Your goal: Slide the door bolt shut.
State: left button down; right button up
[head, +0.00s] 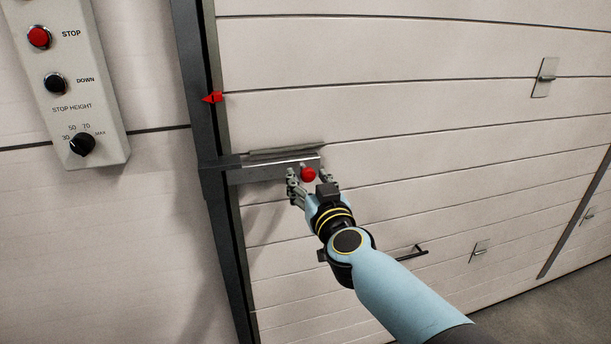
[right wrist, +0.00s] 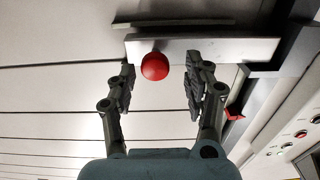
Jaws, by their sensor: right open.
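The door bolt (head: 270,170) is a grey metal bar lying flat on the white panelled door, reaching left to the dark door post. A red ball knob (head: 308,174) sits near its right end. My right gripper (head: 309,176) is open at the bolt, with one finger on each side of the knob. In the right wrist view the red knob (right wrist: 155,66) shows between the two open fingers (right wrist: 160,88), nearer the left one, with a gap to the right one. I cannot tell whether a finger touches it. My left gripper is not in view.
A control box (head: 75,90) with buttons and a dial hangs on the wall at the left. A red pointer (head: 213,98) sits on the dark post (head: 196,60) above the bolt. A black handle (head: 412,252) is lower on the door, right of my arm.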

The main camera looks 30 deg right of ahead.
jog(key=v, duration=0.9)
jog(key=shift+s, duration=0.15)
jog(key=shift+a+f, duration=0.1)
jog(key=s+f+n+g+y+b, duration=0.15)
jog(key=s+f, duration=0.25)
jog(key=f, duration=0.8)
jog(key=s+f+n+g+y+b, duration=0.1)
jog(key=s+f+n+g+b, duration=0.3)
jog(key=f, duration=0.8)
jog(key=s+f+m+g+y+b, duration=0.15)
jog(key=s+f, duration=0.35)
jog(key=f, duration=0.6)
jog(key=s+d+f+g, duration=0.1)
jog(key=s+f+g, duration=0.2)
jog(key=s+f, duration=0.3)
jog(key=s+d+f+g+b, duration=0.1)
jog(key=s+f+g, duration=0.2)
jog(key=s+f, duration=0.4)
jog(key=s+d+f+m+g+b, duration=0.1)
jog(key=s+f+g, duration=0.2)
jog(key=s, duration=1.6)
notch_tip(320, 180, down, 4)
jog(key=shift+s+d+r+g+h, duration=0.1)
jog(key=shift+s+d+g+h, duration=0.2)
jog(key=shift+g+h, duration=0.1)
jog(key=shift+o, duration=0.3)
